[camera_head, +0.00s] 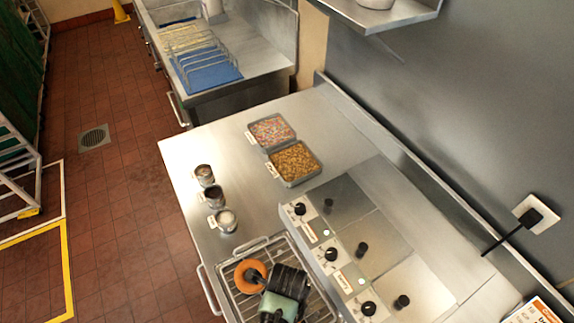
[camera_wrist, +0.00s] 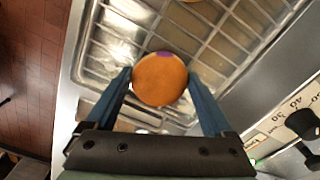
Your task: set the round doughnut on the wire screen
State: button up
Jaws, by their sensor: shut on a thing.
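The round doughnut (camera_wrist: 160,80) is an orange-brown disc with a small purple mark on its far edge in the wrist view. My gripper (camera_wrist: 159,84) is shut on it, with one blue finger at each side. The wire screen (camera_wrist: 118,45) lies below and beyond it, inside a metal tray. In the head view my gripper (camera_head: 272,284) is over the wire screen (camera_head: 233,298). An orange ring shape (camera_head: 250,273) shows just left of it; I cannot tell whether this is the held doughnut. The gap between doughnut and screen is unclear.
Control knobs (camera_head: 331,253) stand right of the screen. Several small cups (camera_head: 214,196) and two topping trays (camera_head: 294,164) sit farther back. The counter between them is clear.

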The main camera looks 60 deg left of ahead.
jog(key=shift+f, duration=0.15)
jog(key=o, duration=1.1)
